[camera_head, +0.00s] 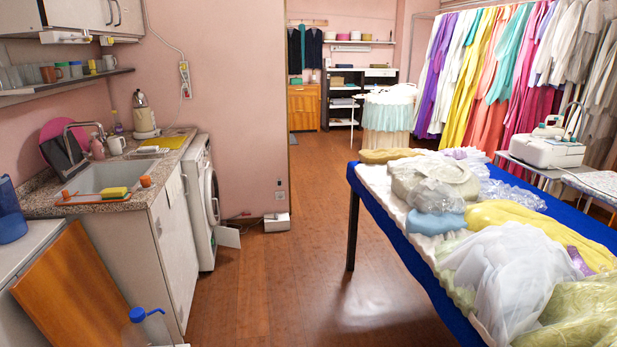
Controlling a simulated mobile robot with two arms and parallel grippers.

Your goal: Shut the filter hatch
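The white washing machine (197,212) stands at the end of the sink counter, its round door facing right and seen at a steep angle. A small white flap (229,237) sticks out at the foot of its front, close to the floor. It looks like the filter hatch, standing open. The opening behind it is hidden by the angle. Neither of my grippers shows in the head view.
The brown wood floor (262,285) is clear between the counter and the blue table (401,238) piled with gowns. A white box (277,222) with cables lies by the wall beyond the flap. A blue-capped bottle (146,325) stands at the lower left.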

